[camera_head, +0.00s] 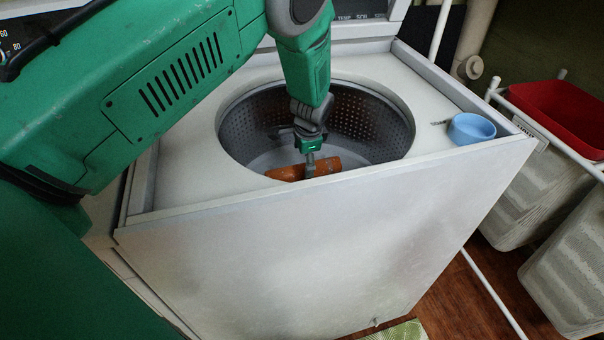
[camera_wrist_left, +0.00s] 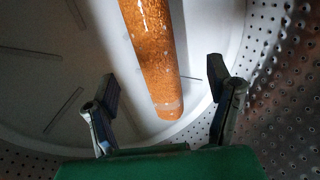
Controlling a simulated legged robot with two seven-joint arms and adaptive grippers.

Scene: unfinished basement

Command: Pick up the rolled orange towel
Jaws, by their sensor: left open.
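The rolled orange towel (camera_head: 327,166) lies in the drum of the white washing machine (camera_head: 310,245), partly hidden by the front rim and my gripper in the head view. In the left wrist view the towel (camera_wrist_left: 154,60) is a long orange roll on the pale drum floor, with its near end between and beyond my fingers. My left gripper (camera_head: 310,165) reaches down through the round opening at the towel. In the left wrist view the left gripper (camera_wrist_left: 162,95) is open, a finger on each side, with a gap to the towel. My right gripper is not in view.
The perforated metal drum wall (camera_head: 375,125) surrounds the gripper. A blue cup (camera_head: 471,129) stands on the machine's top at the right. A white rack with a red basin (camera_head: 560,108) and pale hampers (camera_head: 535,195) is at the right.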

